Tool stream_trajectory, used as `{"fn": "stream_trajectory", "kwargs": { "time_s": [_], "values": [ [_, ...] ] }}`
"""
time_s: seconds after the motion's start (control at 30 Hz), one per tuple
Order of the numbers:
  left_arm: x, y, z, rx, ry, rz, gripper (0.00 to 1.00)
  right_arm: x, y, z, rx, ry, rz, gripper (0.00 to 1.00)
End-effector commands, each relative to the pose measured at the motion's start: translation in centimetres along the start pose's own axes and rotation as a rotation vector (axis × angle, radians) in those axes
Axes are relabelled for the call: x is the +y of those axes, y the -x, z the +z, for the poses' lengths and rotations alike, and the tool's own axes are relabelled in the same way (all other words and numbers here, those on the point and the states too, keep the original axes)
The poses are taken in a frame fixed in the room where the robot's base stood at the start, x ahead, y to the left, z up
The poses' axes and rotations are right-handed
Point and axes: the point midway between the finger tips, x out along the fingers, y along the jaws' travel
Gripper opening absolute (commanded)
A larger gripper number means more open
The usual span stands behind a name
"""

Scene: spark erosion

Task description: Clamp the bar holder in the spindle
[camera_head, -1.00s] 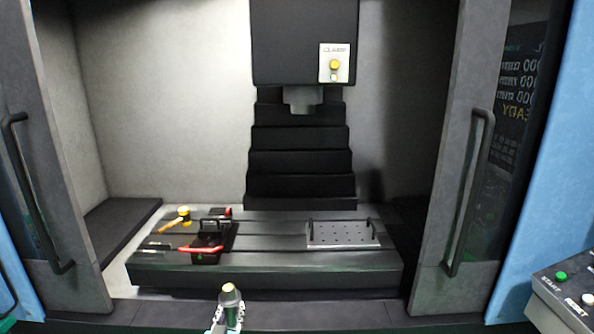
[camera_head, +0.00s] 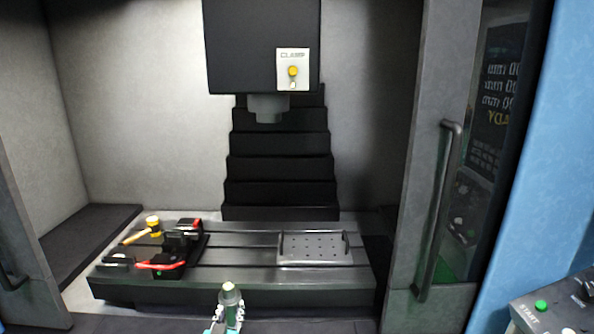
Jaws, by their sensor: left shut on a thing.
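The spindle (camera_head: 267,108) hangs under the dark machine head at the upper middle. A white clamp panel (camera_head: 293,70) with a yellow button is on the front of the head. The holder is in front of the machine table and well below the spindle. Its lower part is hidden by the fingers. My right gripper is not in view.
The open doors (camera_head: 430,170) stand at both sides. The space between table and spindle is clear.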

Motion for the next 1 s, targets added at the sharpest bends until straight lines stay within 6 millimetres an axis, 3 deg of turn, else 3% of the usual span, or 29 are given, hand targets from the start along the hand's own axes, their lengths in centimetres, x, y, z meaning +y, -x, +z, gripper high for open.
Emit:
{"fn": "stream_trajectory", "kwargs": {
  "time_s": [0.03, 0.7, 0.83, 1.0],
  "values": [
    [0.0, 0.3, -2.0, 0.002, 0.0, 0.0, 0.0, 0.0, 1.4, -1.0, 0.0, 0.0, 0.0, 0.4],
    [0.0, 2.3, -15.0, 0.002, 0.0, 0.0, 0.0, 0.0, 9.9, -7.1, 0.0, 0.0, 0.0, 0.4],
    [0.0, 2.6, -17.1, 0.002, 0.0, 0.0, 0.0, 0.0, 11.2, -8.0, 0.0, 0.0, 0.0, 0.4],
    [0.0, 2.7, -17.8, 0.002, 0.0, 0.0, 0.0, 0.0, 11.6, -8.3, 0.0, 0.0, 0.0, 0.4]
  ]
}}
